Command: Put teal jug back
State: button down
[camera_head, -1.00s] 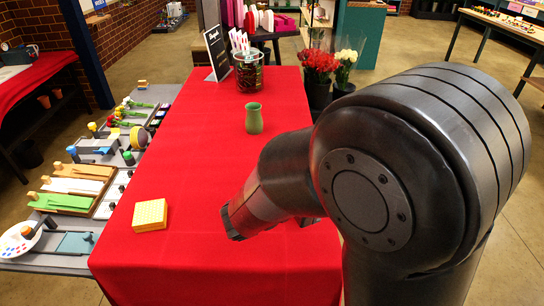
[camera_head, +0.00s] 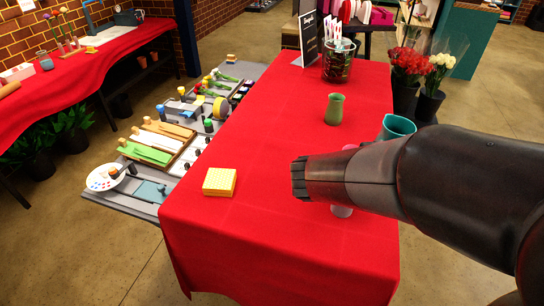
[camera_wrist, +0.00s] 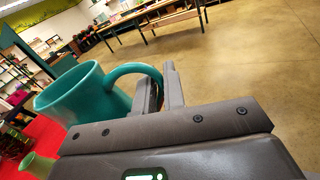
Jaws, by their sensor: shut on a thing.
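The teal jug (camera_head: 396,127) shows its open mouth and upper body above my arm, over the right edge of the red table; its lower part is hidden. In the wrist view the jug (camera_wrist: 85,95) is at the left, tilted, with its curved handle running into the jaws. My gripper (camera_wrist: 165,92) is shut on that handle. In the head view my gripper is hidden behind my arm.
A grey tool board (camera_head: 150,190) lies left. Flower buckets (camera_head: 428,105) stand right. A second red table (camera_head: 90,62) is at upper left.

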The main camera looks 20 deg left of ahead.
jog(key=w+a+n+t+y, duration=0.7)
jog(key=w+a+t, duration=0.1)
jog(key=w+a, duration=0.8)
jog(key=shift+w+a+f, duration=0.1)
jog(key=shift+a+f, duration=1.85)
jog(key=shift+f, duration=0.75)
jog(key=shift+a+f, duration=2)
jog(key=shift+f, duration=0.65)
jog(key=shift+w+a+f, duration=0.1)
jog(key=shift+a+f, duration=1.85)
jog(key=shift+f, duration=0.75)
jog(key=shift+f, duration=0.1)
jog(key=c, duration=1.5)
grip_release()
